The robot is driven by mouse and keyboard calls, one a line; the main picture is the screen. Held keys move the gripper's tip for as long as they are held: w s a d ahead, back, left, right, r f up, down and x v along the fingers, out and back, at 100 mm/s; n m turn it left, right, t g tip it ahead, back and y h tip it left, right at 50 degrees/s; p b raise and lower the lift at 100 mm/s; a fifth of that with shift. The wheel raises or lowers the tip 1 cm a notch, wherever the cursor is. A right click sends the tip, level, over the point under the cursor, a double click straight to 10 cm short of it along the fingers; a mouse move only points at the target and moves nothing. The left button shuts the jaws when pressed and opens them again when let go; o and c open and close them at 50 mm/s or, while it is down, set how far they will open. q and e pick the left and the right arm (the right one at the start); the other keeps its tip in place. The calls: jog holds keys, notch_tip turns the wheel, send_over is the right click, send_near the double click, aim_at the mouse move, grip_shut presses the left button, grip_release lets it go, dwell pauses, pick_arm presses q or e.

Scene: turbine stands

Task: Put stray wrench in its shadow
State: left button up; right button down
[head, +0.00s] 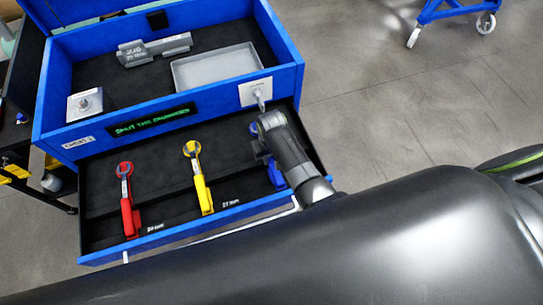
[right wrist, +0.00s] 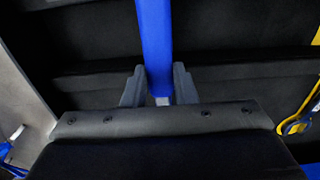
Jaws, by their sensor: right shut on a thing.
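A blue wrench (head: 277,176) is at the right end of the open drawer, partly hidden by my right arm. My right gripper (head: 262,153) is shut on its blue handle. In the right wrist view the blue handle (right wrist: 154,38) stands between the two fingers of the gripper (right wrist: 158,84). A red wrench (head: 127,200) and a yellow wrench (head: 200,180) lie in the drawer to the left. Any shadow under the blue wrench is hidden, and I cannot tell whether the wrench touches the drawer floor. My left gripper is not in view.
The open drawer (head: 160,235) has a blue front edge and dark lining. Above it, the blue chest (head: 170,118) holds a grey tray (head: 215,70), a grey block (head: 155,49) and a small box (head: 88,103). A blue wheeled stand (head: 450,12) is at the top right.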

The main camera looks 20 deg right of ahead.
jog(key=shift+s+f, duration=0.45)
jog(key=c, duration=1.1)
grip_release()
jog(key=shift+a, duration=0.1)
jog(key=shift+o, duration=0.9)
jog(key=shift+w+d+r, duration=0.15)
jog(key=shift+w+r, duration=0.05)
jog(key=shift+r, duration=0.4)
jog(key=shift+w+d+r, duration=0.15)
jog(key=shift+r, duration=0.4)
jog(key=shift+a+r, duration=0.15)
jog(key=shift+r, duration=0.65)
jog(key=shift+a+r, duration=0.1)
jog(key=shift+r, duration=0.65)
jog(key=shift+d+r, duration=0.1)
jog(key=shift+r, duration=0.85)
